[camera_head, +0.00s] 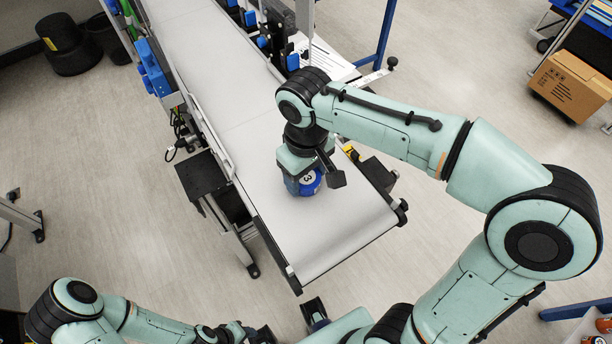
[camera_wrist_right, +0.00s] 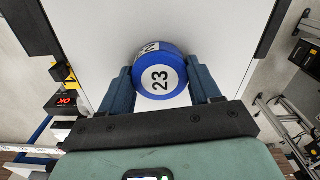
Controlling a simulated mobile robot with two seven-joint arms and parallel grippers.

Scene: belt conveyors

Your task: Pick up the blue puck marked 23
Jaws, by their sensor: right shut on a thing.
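The blue puck (camera_head: 308,182) has a white face and sits at the near end of the white belt. In the right wrist view the puck (camera_wrist_right: 160,76) shows a black 23 on its white face. My right gripper (camera_wrist_right: 161,82) has a finger on each side of the puck and is shut on it. In the head view the right gripper hides part of the puck. I cannot tell whether the puck touches the belt. My left gripper (camera_head: 245,333) is low at the bottom edge, away from the belt, and its jaws do not show clearly.
The conveyor belt (camera_head: 335,230) runs from the upper left to its open end near the middle. Black and blue devices (camera_head: 275,40) line its far right side. A cardboard box (camera_head: 570,85) stands at the upper right. Bare belt surrounds the puck.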

